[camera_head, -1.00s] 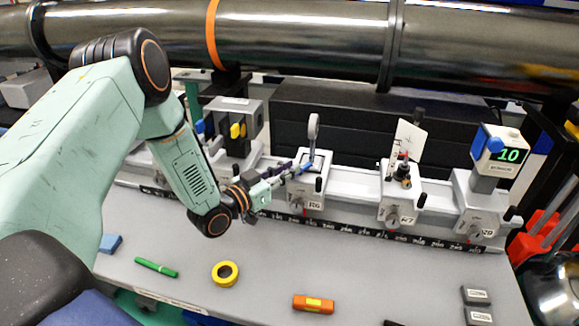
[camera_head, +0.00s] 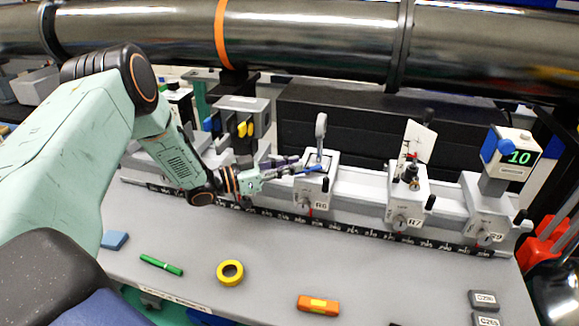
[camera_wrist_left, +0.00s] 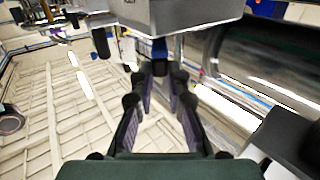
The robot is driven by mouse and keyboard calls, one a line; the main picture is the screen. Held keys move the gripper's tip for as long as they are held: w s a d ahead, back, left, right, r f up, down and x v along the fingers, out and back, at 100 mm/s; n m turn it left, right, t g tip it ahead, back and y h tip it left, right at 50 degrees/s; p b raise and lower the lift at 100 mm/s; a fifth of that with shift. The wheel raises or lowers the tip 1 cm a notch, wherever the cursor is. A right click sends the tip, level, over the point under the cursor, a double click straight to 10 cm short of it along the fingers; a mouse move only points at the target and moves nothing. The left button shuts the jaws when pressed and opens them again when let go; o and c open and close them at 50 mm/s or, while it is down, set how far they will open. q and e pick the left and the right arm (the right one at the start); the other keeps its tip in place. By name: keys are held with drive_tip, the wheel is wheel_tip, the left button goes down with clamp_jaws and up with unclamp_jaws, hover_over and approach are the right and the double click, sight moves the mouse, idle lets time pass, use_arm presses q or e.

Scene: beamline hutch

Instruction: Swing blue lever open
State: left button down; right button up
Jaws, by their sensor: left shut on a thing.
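The blue lever (camera_head: 310,169) is on top of the white carrier marked R6 (camera_head: 314,190) on the rail. It lies nearly flat and points left, towards my left gripper (camera_head: 291,172). The left gripper reaches in from the left and is shut on the lever's outer end. In the left wrist view, the blue lever (camera_wrist_left: 160,49) shows between the fingertips of the gripper (camera_wrist_left: 159,76), below a grey metal body. The fingers partly hide the lever. My right gripper is not in view.
Carrier R7 (camera_head: 408,200) and a carrier with a display reading 10 (camera_head: 516,157) stand to the right. A unit with yellow and blue knobs (camera_head: 240,118) stands behind my wrist. Yellow tape (camera_head: 230,283), a green pen (camera_head: 160,265) and an orange block (camera_head: 318,305) lie in front.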

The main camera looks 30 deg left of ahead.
use_arm(q)
drive_tip(key=shift+f, duration=0.1)
drive_tip(key=c, duration=1.3)
unclamp_jaws()
drive_tip(key=shift+w, duration=0.1)
drive_tip(key=v, duration=1.2)
drive_tip(key=shift+d, duration=0.1)
